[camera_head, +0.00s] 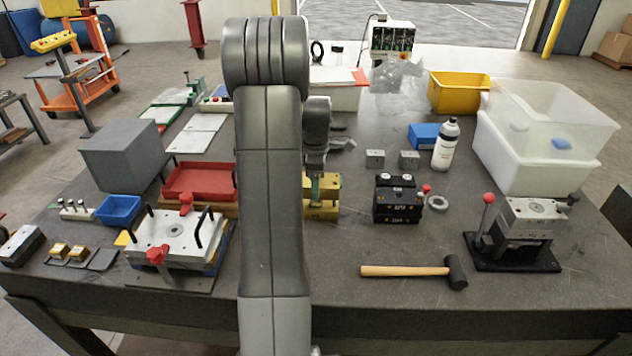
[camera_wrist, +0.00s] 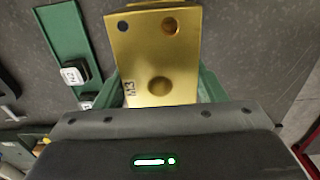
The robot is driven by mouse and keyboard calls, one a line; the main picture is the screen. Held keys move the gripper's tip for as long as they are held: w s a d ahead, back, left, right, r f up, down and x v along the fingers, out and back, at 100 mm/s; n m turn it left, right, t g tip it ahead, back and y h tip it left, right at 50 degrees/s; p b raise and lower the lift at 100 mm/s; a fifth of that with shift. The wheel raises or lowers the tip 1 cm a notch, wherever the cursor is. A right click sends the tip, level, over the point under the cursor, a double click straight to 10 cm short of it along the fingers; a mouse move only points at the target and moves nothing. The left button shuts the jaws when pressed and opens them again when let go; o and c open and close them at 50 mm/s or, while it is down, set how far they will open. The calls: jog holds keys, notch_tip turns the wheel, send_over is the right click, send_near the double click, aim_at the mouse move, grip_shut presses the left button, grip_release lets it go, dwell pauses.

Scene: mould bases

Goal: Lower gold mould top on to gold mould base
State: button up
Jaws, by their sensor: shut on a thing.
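In the wrist view, a gold mould block (camera_wrist: 155,50) marked "M3" sits between the two green fingers of my gripper (camera_wrist: 160,88). It has two holes near its far edge and a round boss near my palm. My gripper is shut on it. In the head view, my gripper (camera_head: 326,186) points down at gold mould parts (camera_head: 324,208) in the middle of the table, and my arm hides their left side. I cannot tell in this view where the top ends and the base begins, or whether they touch.
A black mould block (camera_head: 397,202) stands to the right, with two small grey blocks (camera_head: 375,159) behind. A red tray (camera_head: 199,182) lies left. A mallet (camera_head: 415,271) lies in front. In the wrist view, a green strip (camera_wrist: 66,38) with a tagged black piece lies left.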

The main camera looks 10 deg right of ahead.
jog(key=shift+f+b, duration=1.05)
jog(key=shift+f, duration=0.5)
dwell(0.6)
jog(key=o, duration=1.7)
notch_tip(320, 180, up, 14)
jog(key=shift+f+b, duration=0.1)
jog(key=shift+b, duration=0.65)
jog(key=shift+f, duration=0.1)
